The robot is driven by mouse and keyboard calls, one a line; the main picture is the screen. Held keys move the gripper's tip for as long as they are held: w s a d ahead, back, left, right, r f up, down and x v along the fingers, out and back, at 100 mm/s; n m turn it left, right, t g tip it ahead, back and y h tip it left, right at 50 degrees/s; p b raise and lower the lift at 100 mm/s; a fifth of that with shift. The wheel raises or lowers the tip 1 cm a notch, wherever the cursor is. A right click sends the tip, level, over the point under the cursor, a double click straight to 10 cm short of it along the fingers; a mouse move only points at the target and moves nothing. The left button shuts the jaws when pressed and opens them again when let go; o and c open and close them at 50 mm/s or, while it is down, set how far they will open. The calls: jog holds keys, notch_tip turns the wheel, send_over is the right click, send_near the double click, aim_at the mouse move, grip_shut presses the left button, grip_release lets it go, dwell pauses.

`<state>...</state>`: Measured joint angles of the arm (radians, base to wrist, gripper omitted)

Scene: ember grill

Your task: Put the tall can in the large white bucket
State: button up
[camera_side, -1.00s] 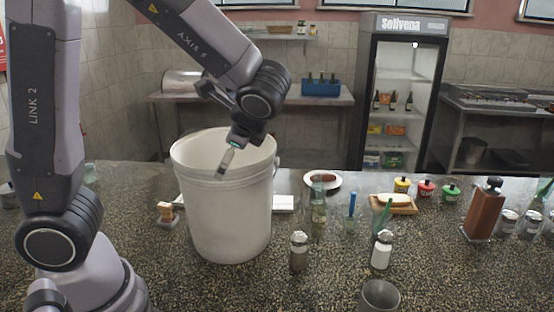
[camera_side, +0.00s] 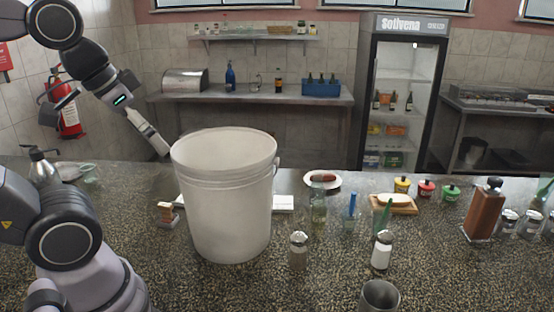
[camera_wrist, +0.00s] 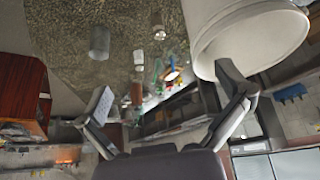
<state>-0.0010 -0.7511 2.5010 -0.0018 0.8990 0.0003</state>
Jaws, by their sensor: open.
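The large white bucket (camera_side: 225,215) stands upright on the speckled counter in the side view. In the wrist view its side and rim (camera_wrist: 250,30) show at the upper right. My gripper (camera_side: 161,148) is raised to the left of the bucket, near the height of its rim and outside it. In the wrist view my gripper (camera_wrist: 165,82) has its fingers wide apart with nothing between them. I cannot make out a tall can for sure in either view. The bottom of the bucket is hidden.
A grey metal cup (camera_side: 380,296) stands at the counter's front edge.

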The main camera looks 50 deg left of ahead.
jog(key=w+f+m+t, duration=0.1)
jog(key=w+f+m, duration=0.1)
jog(key=w, duration=1.1)
jog(key=m+g+h, duration=0.2)
jog(key=m+h, duration=0.5)
jog(key=m, duration=0.2)
send_over(387, 304)
jog(key=s+a, duration=0.2)
jog(key=s, duration=0.3)
notch_tip(387, 304, down, 28)
jog(key=shift+w, duration=0.15)
jog(key=x, duration=0.5)
jog(key=shift+w+f, duration=0.3)
jog(key=c, duration=1.1)
